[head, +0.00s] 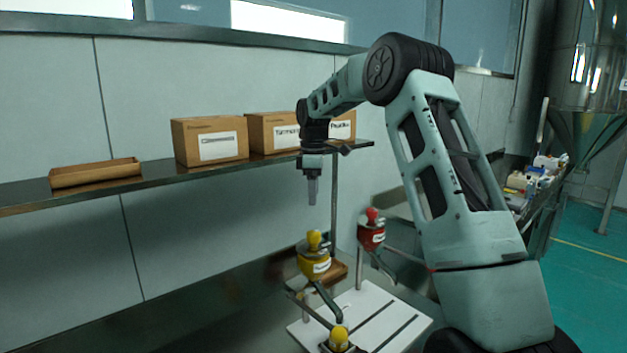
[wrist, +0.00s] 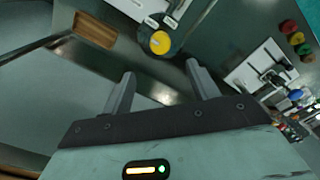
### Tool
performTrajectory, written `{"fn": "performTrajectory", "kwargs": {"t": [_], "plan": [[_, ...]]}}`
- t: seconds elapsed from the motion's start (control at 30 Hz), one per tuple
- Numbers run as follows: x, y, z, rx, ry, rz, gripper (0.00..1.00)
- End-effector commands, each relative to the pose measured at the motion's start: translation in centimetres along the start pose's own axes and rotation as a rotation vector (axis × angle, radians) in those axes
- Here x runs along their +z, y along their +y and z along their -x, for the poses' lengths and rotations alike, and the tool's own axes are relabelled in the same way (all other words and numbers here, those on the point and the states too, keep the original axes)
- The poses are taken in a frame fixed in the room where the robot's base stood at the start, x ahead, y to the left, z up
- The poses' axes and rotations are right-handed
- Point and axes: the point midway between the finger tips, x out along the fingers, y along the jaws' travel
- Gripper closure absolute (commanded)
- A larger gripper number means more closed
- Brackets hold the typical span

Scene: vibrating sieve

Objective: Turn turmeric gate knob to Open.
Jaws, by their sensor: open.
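Two yellow-knobbed gate units show in the head view. The upper one has a bright yellow knob (head: 314,240) on a yellow body (head: 316,265) with a white label too small to read. The lower one's darker yellow knob (head: 339,336) is partly cut off by the bottom edge. I cannot tell from the labels which is turmeric. My gripper (head: 312,197) points down, open and empty, above the upper unit with a clear gap. In the wrist view, a round yellow knob (wrist: 160,42) lies beyond my open fingers (wrist: 160,82), apart from them.
A red-knobbed unit (head: 371,232) stands right of the upper yellow one. A white slotted panel (head: 375,305) lies below. A shelf (head: 160,178) carries cardboard boxes (head: 208,141) and a shallow wooden tray (head: 95,173) behind my arm. Another wooden tray shows in the wrist view (wrist: 94,30).

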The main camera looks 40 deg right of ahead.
Motion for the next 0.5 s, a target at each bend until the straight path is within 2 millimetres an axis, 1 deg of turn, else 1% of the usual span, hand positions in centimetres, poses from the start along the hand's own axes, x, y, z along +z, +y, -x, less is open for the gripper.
{"fn": "performTrajectory", "kwargs": {"t": [0.03,0.1,0.2,0.33,0.5], "plan": [[-0.1,0.1,1.0,0.005,0.002,0.0,0.41],[-0.1,0.1,2.2,0.003,0.002,0.001,0.41],[-0.1,0.1,3.6,0.002,0.001,0.001,0.41],[0.0,0.0,4.7,0.001,0.001,0.001,0.41],[0.0,0.0,5.0,0.0,0.0,0.001,0.41]]}}
